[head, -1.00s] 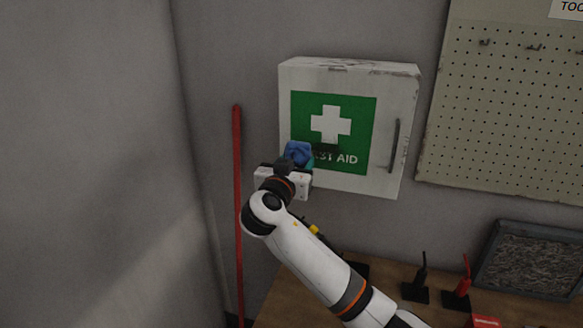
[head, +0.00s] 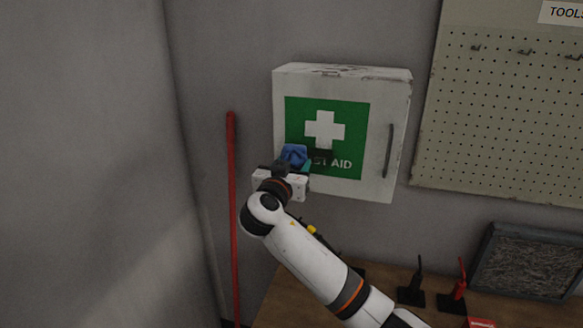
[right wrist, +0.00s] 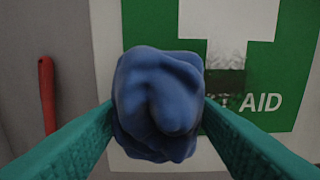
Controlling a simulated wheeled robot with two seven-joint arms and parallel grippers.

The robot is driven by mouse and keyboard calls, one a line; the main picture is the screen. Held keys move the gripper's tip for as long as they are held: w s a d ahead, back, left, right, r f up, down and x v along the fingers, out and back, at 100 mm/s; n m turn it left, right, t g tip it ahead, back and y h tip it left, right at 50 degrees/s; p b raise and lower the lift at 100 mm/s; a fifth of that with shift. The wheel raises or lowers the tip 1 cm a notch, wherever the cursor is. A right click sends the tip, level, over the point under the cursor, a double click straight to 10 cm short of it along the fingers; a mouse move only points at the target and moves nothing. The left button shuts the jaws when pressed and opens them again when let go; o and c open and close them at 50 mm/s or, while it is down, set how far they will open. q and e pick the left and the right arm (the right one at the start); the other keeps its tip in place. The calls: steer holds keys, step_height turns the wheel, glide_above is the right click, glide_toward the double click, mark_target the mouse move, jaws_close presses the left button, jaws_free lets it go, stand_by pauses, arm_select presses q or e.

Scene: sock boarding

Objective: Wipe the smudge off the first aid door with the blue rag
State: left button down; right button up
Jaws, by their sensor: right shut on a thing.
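The white first aid door (head: 382,185) has a green panel with a white cross, and it hangs on the wall. A dark smudge (head: 321,155) lies below the cross, over the start of the lettering. It also shows in the right wrist view (right wrist: 232,82), partly behind the rag. My right gripper (head: 294,164) is shut on the bunched blue rag (head: 293,154), at the lower left of the green panel. In the right wrist view the rag (right wrist: 158,105) sits between the teal fingers, left of the smudge. Whether it touches the door is unclear. My left gripper is not in view.
A red pole (head: 232,210) stands left of the cabinet. The door handle (head: 390,150) is at its right side. A pegboard (head: 500,120) hangs further right. Below, a wooden bench (head: 290,300) carries tools and a dark framed tray (head: 490,255).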

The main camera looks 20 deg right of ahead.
steer(key=shift+b+x, duration=0.45)
steer(key=shift+x, duration=0.4)
